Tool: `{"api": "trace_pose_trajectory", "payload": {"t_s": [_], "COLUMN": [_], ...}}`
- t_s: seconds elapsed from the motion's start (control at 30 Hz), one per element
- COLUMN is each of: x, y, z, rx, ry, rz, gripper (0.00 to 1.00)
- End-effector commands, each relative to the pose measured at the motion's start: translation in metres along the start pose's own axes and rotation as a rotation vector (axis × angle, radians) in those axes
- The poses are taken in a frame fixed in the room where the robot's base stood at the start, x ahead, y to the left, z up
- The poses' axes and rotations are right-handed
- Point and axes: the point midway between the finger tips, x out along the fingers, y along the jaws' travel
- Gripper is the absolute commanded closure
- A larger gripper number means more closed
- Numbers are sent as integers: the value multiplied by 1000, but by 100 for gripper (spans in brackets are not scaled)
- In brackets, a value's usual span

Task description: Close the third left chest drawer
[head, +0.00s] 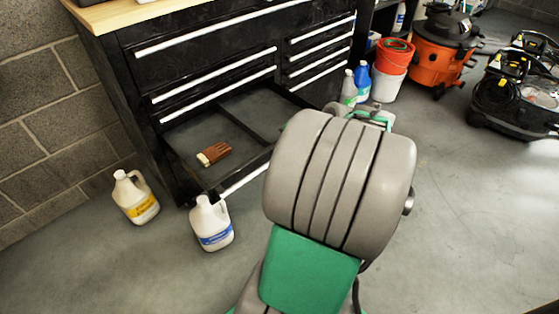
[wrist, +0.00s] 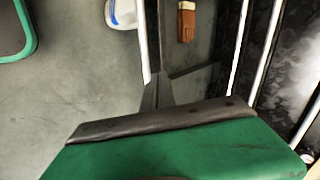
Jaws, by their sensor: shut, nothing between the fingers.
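The black tool chest (head: 130,85) has one low left drawer (head: 190,137) pulled well out. Its white front handle (head: 243,181) shows left of my arm. Inside lies a brown brush-like item with a pale end (head: 213,154). The wrist view also shows this item (wrist: 186,22) and the white handle strip (wrist: 141,40). My gripper (wrist: 157,84) is shut and empty, with its dark fingers at the drawer's front edge. I cannot tell whether they touch it. In the head view my arm hides the gripper and the drawer's right end.
Two white jugs stand on the floor, one beside the chest (head: 136,197) and one by the drawer front (head: 211,223). Bottles (head: 362,80), a red bucket (head: 393,57) and an orange vacuum (head: 440,50) stand at the back right.

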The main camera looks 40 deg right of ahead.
Motion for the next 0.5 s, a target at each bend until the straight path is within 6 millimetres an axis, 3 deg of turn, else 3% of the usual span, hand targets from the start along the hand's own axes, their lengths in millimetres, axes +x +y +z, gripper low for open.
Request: {"api": "trace_pose_trajectory", "payload": {"t_s": [0.03, 0.1, 0.23, 0.5], "x": [-1, -7, -6, 45], "y": [17, 24, 27, 24], "z": [-17, -30, -38, -39], "rx": [73, 138, 176, 171], "ry": [28, 50, 61, 56], "rz": [-33, -72, -96, -93], "gripper": [100, 100, 100, 100]}}
